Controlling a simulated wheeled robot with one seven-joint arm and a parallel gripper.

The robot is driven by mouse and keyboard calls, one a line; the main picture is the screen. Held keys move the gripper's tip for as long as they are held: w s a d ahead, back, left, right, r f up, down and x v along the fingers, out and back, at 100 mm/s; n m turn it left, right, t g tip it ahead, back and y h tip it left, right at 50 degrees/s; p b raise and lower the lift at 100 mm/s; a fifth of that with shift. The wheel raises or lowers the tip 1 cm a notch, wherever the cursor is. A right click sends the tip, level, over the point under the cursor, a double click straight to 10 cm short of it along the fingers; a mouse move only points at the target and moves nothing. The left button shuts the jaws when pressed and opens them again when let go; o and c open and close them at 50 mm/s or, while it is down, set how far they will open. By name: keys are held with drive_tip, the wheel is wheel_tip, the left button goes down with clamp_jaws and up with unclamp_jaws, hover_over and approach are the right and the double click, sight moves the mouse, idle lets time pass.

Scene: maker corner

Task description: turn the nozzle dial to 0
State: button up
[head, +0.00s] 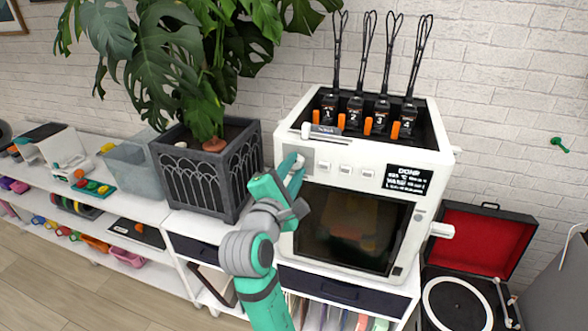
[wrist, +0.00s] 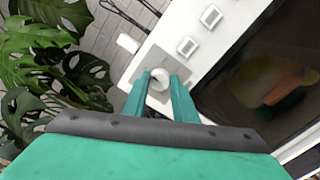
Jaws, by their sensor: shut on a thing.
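The white printer (head: 428,215) stands on the low shelf unit, with a control panel along its upper front. The nozzle dial (wrist: 158,75) is a round white knob on a grey plate, at the left end of that panel in the head view. My gripper (head: 295,165) reaches the panel there and mostly hides the dial. In the wrist view my gripper's two green fingers (wrist: 161,82) stand one on each side of the dial and are shut on it. The dial's pointer and its marks cannot be read.
Several white square switches (head: 345,169) sit right of the dial, then a black display (head: 407,180). The dark printer door (head: 352,232) is below. A potted plant (head: 205,175) stands close on the left. An open record player (head: 458,300) is at right.

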drive_tip(key=shift+n, duration=0.3)
drive_tip(key=o, duration=1)
drive_tip(key=shift+f, duration=0.1)
drive_tip(key=shift+o, duration=0.2)
drive_tip(key=v, duration=1)
drive_tip(key=shift+s, duration=0.3)
drive_tip(key=shift+a, duration=0.1)
